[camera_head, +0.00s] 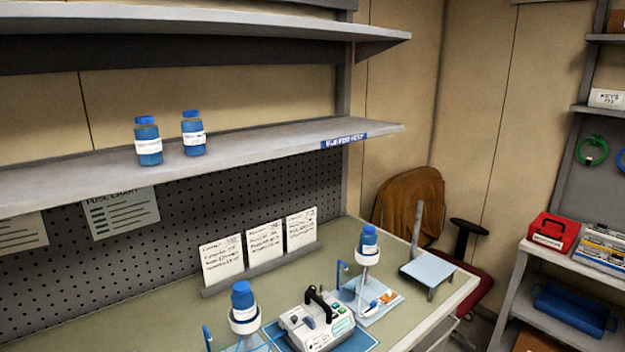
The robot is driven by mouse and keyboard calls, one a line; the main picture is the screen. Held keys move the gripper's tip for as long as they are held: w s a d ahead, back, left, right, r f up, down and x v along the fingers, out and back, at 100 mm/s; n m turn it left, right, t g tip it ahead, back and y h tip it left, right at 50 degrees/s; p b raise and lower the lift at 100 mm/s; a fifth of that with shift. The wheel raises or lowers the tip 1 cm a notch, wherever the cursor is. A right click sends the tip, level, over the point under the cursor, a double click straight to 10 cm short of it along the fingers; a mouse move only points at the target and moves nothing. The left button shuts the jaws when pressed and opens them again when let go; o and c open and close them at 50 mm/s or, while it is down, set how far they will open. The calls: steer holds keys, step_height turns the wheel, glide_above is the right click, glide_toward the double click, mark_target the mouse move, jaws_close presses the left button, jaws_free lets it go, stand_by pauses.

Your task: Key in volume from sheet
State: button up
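Three white sheets stand side by side in a grey rack (260,270) at the back of the bench: a left sheet (222,259), a middle sheet (265,249) and a right sheet (301,229). Each has a heading and handwritten-looking lines, too small to read surely. A white pump (312,331) with a black handle and a small green display sits on a blue mat (358,339) at the front of the bench. Its keys are too small to make out. My gripper is not in view.
Blue-capped bottles stand in holders left (242,299) and right (368,243) of the pump. Two blue bottles (148,143) sit on the shelf (270,142) above. A pale raised stand (428,271) is at the bench's right end. A chair (410,200) is behind.

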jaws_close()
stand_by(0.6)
